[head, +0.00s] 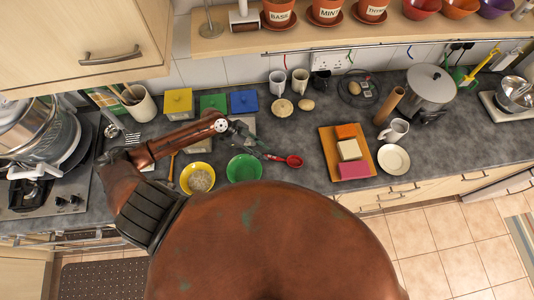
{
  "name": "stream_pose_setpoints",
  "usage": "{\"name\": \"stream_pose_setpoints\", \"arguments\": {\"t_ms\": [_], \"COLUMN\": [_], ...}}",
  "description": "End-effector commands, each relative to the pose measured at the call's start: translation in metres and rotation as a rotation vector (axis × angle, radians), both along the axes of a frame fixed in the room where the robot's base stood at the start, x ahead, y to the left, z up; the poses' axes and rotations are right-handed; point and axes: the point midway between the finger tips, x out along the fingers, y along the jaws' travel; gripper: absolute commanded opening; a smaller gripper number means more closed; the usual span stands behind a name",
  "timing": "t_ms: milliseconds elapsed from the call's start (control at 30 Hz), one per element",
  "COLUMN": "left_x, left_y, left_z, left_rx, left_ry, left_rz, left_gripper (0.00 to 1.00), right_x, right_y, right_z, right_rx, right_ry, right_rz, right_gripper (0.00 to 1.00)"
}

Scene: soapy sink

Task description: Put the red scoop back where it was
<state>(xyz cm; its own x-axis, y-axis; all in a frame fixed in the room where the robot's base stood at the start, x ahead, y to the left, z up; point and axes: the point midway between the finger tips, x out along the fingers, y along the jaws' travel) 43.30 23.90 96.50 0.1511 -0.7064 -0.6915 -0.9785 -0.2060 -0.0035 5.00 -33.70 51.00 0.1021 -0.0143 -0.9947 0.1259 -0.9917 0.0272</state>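The red scoop (294,161) is over the counter, right of the green bowl (244,168), its bowl end pointing right. My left gripper (262,153) reaches in from the left and appears shut on the scoop's handle. Whether the scoop touches the counter is hard to tell. A yellow bowl (197,178) with pale grainy contents stands left of the green bowl. Behind them is a row of lidded canisters: yellow (178,101), green (213,103) and blue (244,101). My arm partly hides the area in front of the canisters. My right gripper is not in view.
Right of the scoop, an orange board (328,148) holds coloured blocks. A mug (395,131) and a plate (393,159) stand beyond it. Cups (299,82) and small round items stand at the back. The counter (308,123) between scoop and cups is clear.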

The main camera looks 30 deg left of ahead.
Motion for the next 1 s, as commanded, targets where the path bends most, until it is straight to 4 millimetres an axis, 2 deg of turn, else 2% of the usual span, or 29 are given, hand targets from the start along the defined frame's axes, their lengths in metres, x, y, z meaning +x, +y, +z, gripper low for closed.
{"name": "stream_pose_setpoints", "arguments": {"t_ms": [200,433,600,1000], "left_x": [-0.008,-0.013,-0.015,-0.015], "left_y": [0.035,0.060,0.066,0.067], "left_z": [0.030,0.056,0.065,0.065], "left_rx": [0.004,0.002,-0.001,0.000], "left_ry": [0.000,0.001,0.000,0.001], "left_rz": [0.001,0.001,-0.001,0.001], "left_gripper": [0.29,0.29,0.29,0.29], "right_x": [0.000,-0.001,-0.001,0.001], "right_y": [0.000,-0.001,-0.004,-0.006], "right_z": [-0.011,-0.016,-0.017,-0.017], "right_rx": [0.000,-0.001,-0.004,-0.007], "right_ry": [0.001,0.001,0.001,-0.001], "right_rz": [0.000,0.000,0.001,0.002], "right_gripper": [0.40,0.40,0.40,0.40]}}
